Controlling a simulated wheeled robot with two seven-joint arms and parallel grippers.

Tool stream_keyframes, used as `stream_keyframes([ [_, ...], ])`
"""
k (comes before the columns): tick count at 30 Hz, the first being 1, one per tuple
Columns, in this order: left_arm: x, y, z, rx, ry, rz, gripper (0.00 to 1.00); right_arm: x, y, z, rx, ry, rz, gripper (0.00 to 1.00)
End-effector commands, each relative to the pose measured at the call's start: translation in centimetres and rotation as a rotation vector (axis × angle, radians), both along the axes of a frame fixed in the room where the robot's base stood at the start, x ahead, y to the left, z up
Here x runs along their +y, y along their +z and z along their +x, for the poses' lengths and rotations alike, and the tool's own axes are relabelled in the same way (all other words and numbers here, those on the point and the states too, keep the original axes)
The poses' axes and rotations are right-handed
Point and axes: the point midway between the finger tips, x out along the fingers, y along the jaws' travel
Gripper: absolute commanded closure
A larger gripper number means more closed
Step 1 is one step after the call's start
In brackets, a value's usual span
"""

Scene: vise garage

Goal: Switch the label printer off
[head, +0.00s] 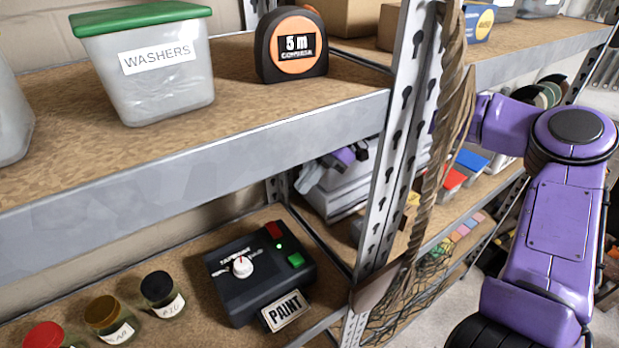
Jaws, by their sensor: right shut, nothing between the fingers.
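The label printer (258,272) is a black box on the lower shelf, with a white knob, a red button (273,229) and a green button (296,260). A small green light glows between the two buttons. A label reading PAINT (286,311) sticks out at its front. My right arm comes in from the right and passes behind the shelf post. My right gripper (308,178) seems to show beyond the post, partly hidden, above and behind the printer and apart from it. It is shut and empty. My left gripper is out of view.
Several lidded jars (108,318) stand left of the printer. The upper shelf (250,105) overhangs, holding a washers tub (150,70) and a tape measure (292,45). The upright metal post (391,150) and a twisted brown hanging thing (440,150) stand between my arm and the printer.

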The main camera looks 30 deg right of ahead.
Motion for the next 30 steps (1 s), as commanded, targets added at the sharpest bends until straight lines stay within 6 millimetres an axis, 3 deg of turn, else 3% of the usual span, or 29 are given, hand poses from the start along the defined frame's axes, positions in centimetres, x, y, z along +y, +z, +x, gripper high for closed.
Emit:
stream_keyframes([
  [4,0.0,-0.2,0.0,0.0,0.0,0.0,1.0,-1.0,1.0,0.1,-0.001,-0.001,0.001,1.0],
  [14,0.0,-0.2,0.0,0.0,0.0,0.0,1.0,-1.2,1.2,0.1,-0.001,0.001,0.0,1.0],
  [21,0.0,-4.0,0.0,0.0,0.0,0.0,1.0,-0.5,0.9,-0.6,-0.1,0.0,0.002,1.0],
  [30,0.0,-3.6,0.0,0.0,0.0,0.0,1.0,-0.4,1.5,-0.7,-0.109,-0.001,-0.001,1.0],
])
